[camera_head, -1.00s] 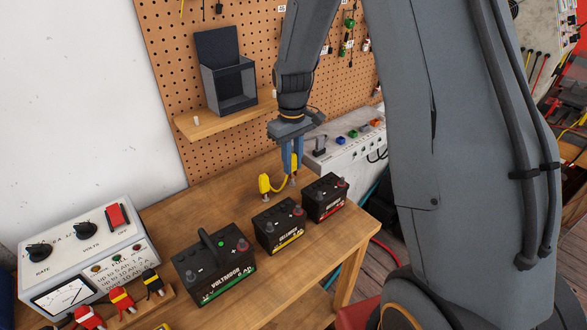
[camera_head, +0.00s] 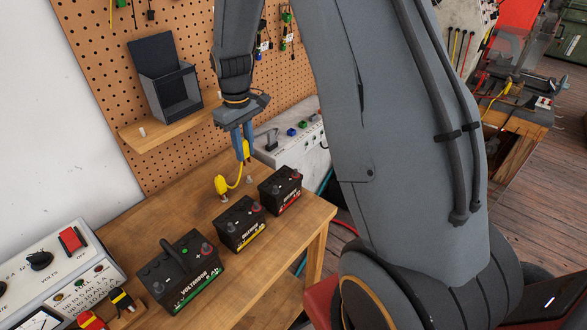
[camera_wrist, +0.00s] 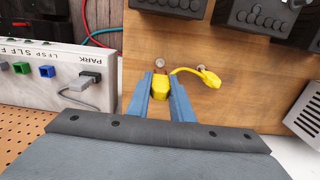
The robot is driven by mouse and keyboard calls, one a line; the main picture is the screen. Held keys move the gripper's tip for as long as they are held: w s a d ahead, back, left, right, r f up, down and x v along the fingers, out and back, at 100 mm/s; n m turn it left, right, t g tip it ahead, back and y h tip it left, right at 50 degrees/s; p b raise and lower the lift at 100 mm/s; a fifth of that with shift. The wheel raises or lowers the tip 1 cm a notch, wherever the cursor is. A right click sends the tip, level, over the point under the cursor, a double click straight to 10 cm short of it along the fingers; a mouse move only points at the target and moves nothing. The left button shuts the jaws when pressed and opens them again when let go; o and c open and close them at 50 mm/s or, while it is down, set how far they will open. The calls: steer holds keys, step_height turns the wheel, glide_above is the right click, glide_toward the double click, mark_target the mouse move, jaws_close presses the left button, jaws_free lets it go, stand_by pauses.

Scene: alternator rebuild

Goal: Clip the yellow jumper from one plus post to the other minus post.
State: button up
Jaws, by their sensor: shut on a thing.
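My gripper (camera_head: 243,158) is shut on one end of the yellow jumper (camera_head: 236,184), above the table behind the two smaller batteries. The held yellow clip shows between the fingers in the wrist view (camera_wrist: 160,82). The jumper's wire curves to its other clip (camera_head: 221,184), which sits at or just above a small metal stud on the table. A second stud (camera_head: 250,180) stands below my gripper. A small yellow-label battery (camera_head: 240,226) and a red-label battery (camera_head: 281,191) show dark and reddish posts. Plus and minus marks on them are too small to read.
A larger green-label battery (camera_head: 180,272) with a handle stands at the front left. A charger box (camera_head: 55,275) stands beside it. A white panel (camera_head: 295,142) with coloured plugs is behind on the right. A shelf (camera_head: 165,125) holds a dark bin. Bare tabletop lies left of the jumper.

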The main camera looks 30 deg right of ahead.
step_height(320, 180, up, 10)
steer(key=p, duration=0.3)
steer(key=shift+s+d+f, duration=0.15)
steer(key=shift+f, duration=0.05)
steer(key=s+d, duration=0.9)
steer(key=s, duration=0.2)
steer(key=b, duration=0.2)
glide_above(296, 170)
step_height(296, 170, down, 5)
steer(key=shift+r, duration=0.1)
steer(key=shift+f, duration=0.35)
steer(key=shift+f+b, duration=0.2)
steer(key=shift+b, duration=0.15)
steer(key=shift+f+b, duration=0.5)
steer(key=shift+f, duration=0.5)
steer(key=o, duration=0.8)
